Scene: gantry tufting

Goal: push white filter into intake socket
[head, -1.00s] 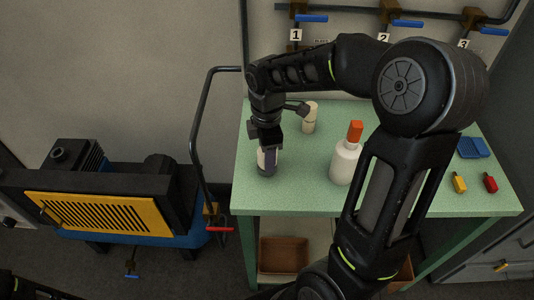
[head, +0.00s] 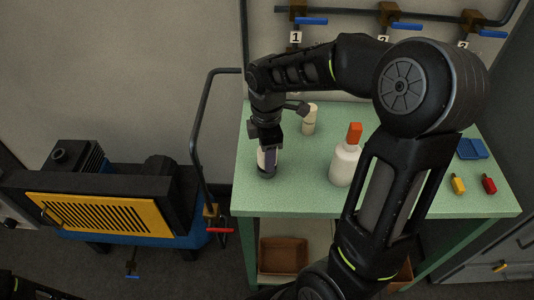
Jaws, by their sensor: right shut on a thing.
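My right gripper (head: 267,145) points down over the left part of the green table and is shut on a small upright cylinder, which I take for the white filter (head: 262,161). Its side looks white and its lower end dark. A dark finger covers much of it, and I cannot tell whether its base touches the table. The intake socket is not clearly identifiable; a round dark port (head: 59,153) shows on top of the machine at the left. My left gripper is not in view.
The green table (head: 290,190) also bears a cream cylinder (head: 309,121), a white bottle with orange cap (head: 344,163), a blue tray (head: 473,148), and yellow (head: 458,184) and red (head: 489,184) pieces. A bent dark rail (head: 194,130) stands between table and machine (head: 100,212).

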